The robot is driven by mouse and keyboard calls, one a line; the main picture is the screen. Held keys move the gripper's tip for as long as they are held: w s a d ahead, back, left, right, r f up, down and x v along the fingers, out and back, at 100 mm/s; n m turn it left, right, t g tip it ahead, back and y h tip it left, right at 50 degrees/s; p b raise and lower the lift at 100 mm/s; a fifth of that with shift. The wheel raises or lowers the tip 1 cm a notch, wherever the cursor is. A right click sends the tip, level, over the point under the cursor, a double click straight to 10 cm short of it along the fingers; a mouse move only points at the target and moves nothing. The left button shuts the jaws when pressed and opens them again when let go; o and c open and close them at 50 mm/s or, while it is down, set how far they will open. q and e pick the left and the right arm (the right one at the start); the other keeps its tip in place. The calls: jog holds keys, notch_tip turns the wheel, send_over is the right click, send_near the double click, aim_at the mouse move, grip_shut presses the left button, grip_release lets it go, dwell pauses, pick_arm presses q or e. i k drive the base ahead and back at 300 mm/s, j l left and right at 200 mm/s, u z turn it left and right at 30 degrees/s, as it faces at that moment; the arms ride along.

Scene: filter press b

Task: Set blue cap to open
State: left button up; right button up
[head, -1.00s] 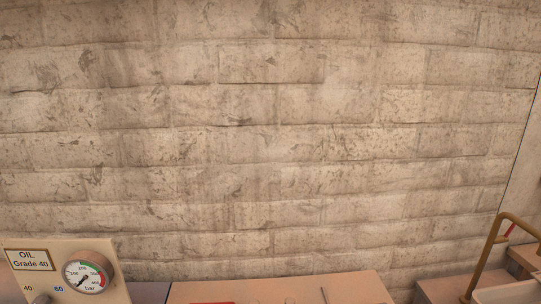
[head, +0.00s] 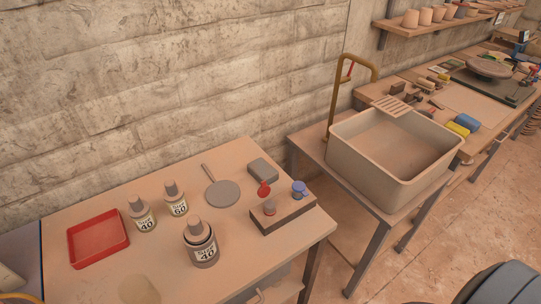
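A small blue cap (head: 299,188) sits at the right end of a dark brown block (head: 284,214) near the table's right end. A red cap (head: 263,188) shows at the block's left end, beside a brownish knob (head: 270,207). The blue cap is too small for me to tell how it is set. Neither of my grippers is in view.
The table (head: 100,205) also holds a red tray (head: 98,240), bottles labelled 40 (head: 142,217) and 60 (head: 175,200), another labelled 40 (head: 203,249), a round grey pan (head: 222,193) and a grey block (head: 263,170). A large sink (head: 345,165) stands right, beyond a gap.

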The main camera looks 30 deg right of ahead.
aim_at(298, 187)
jog(key=l+z, duration=0.15)
jog(key=z, duration=0.2)
jog(key=k+l+z, duration=0.1)
jog(key=z, duration=0.25)
jog(key=i+l, duration=0.05)
jog(key=l, duration=0.05)
